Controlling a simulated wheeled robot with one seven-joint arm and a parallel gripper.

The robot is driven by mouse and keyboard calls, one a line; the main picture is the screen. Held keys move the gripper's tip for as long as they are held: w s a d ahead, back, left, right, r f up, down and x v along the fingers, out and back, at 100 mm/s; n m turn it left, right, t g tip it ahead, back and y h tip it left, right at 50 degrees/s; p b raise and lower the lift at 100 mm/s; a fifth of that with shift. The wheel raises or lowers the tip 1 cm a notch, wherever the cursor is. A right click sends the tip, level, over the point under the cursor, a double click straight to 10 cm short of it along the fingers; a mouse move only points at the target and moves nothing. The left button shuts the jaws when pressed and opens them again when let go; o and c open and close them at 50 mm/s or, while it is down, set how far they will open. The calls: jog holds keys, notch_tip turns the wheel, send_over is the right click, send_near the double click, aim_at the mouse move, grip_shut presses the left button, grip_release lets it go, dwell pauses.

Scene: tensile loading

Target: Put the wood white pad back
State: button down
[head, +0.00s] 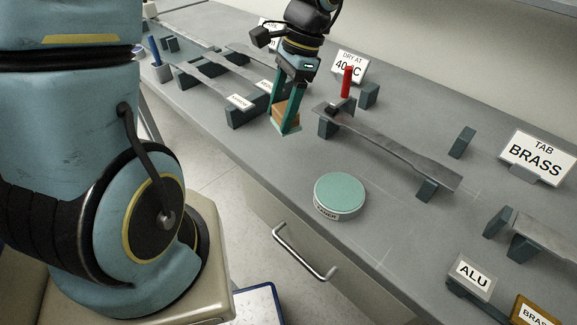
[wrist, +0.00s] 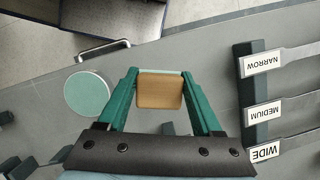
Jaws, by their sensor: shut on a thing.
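My gripper (head: 286,122) is shut on a wood-brown block (head: 283,110), which has a thin pale layer at its lower edge. I take this block to be the wood white pad. In the wrist view the brown block (wrist: 160,91) sits between the two green fingers, with a pale strip along its far edge. The gripper is over the front part of the grey bench. I cannot tell whether the block touches the bench. A round container (head: 340,195) with a pale green top and a label on its side stands to the right; its green top (wrist: 87,93) also shows in the wrist view.
A long grey metal bar (head: 390,150) lies on dark supports to the right, with a red upright piece (head: 347,82) at its left end. Bars labelled NARROW (wrist: 262,63), MEDIUM (wrist: 263,114) and WIDE (wrist: 265,152) lie on the other side. Bench around the round container is clear.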

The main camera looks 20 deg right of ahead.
aim_at(299, 120)
jog(key=shift+s+d+f+m, duration=0.2)
jog(key=shift+s+f+m, duration=0.3)
jog(key=shift+s, duration=0.3)
notch_tip(299, 120, down, 4)
jog(key=shift+f+p, duration=0.1)
jog(key=shift+p, duration=0.25)
jog(key=shift+f, duration=2.35)
jog(key=shift+c, duration=0.2)
grip_release()
jog(key=shift+f, duration=0.1)
jog(key=b+v, duration=0.1)
jog(key=v, duration=1.1)
jog(key=shift+s+d, duration=0.1)
jog(key=shift+d, duration=0.1)
jog(key=w+a+n+t+h, duration=0.1)
jog(key=w+a+n+h, duration=0.1)
jog(key=a+n, duration=0.6)
jog(key=w+a+n+t+h, duration=0.1)
jog(key=w+a+n, duration=0.3)
jog(key=a+n, duration=0.4)
jog(key=a, duration=0.7)
jog(key=shift+a+h, duration=0.3)
jog(key=shift+h, duration=0.1)
